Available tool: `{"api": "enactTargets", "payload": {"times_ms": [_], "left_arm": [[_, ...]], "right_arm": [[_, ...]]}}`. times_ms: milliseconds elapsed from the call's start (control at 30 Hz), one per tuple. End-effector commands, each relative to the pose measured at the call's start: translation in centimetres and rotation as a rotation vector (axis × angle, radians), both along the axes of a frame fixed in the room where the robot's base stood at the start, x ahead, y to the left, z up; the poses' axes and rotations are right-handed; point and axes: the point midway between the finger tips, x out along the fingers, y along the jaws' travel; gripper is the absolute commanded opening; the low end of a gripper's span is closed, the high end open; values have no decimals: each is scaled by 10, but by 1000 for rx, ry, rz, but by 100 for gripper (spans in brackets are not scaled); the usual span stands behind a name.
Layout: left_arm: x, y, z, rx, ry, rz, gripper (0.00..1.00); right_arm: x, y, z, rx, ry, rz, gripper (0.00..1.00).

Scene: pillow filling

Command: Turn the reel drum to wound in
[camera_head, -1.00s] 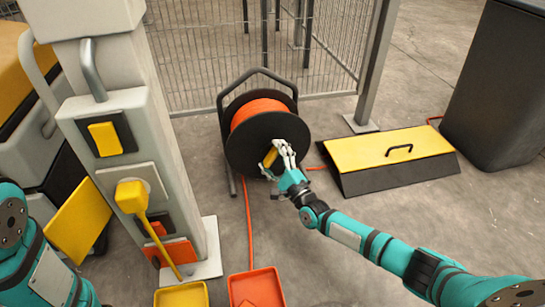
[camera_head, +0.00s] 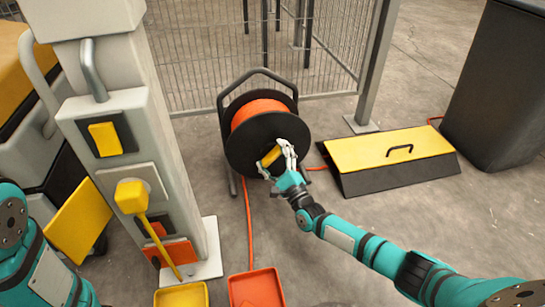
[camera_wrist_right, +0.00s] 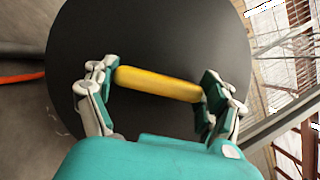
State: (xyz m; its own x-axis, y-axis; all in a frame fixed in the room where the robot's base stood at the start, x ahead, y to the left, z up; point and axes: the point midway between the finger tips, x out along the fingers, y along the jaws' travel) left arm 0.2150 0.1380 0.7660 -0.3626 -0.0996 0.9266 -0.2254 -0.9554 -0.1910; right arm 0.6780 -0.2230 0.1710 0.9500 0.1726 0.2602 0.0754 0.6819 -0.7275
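The reel drum (camera_head: 245,140) is a black disc with orange cable (camera_head: 259,108) wound behind it, held in a black frame. A yellow handle (camera_head: 271,156) lies across its face and shows in the right wrist view (camera_wrist_right: 158,84) as a slanted bar. My right gripper (camera_head: 283,160) is at the handle's right side. In the right wrist view my right gripper (camera_wrist_right: 160,92) has its fingers wide apart, one at each end of the handle. I cannot tell whether both fingers touch it. My left arm shows at the lower left; its gripper is out of view.
A grey post (camera_head: 149,140) with a yellow plug (camera_head: 131,196) stands at the left. Orange (camera_head: 255,290) and yellow (camera_head: 181,296) trays lie at the front. A yellow-topped black box (camera_head: 392,150) and a dark bin (camera_head: 505,95) are at the right. A wire fence (camera_head: 230,50) stands behind.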

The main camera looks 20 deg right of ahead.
Motion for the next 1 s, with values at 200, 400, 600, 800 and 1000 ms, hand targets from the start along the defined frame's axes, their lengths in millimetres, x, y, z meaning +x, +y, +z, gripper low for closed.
{"api": "enactTargets", "payload": {"times_ms": [200,400,600,800,1000], "left_arm": [[0,0,0,0,1,0,0],[2,1,0,-2,7,-1,0],[1,0,0,-1,3,0,0],[0,0,0,-1,1,0,0],[0,0,0,-1,1,0,0]], "right_arm": [[0,0,1,-1,-3,0,100],[-4,0,-1,-2,-2,1,100],[-30,-5,-10,-3,2,3,100],[-72,-12,-22,-2,1,2,100],[-102,-18,-29,-1,-1,2,100]]}}
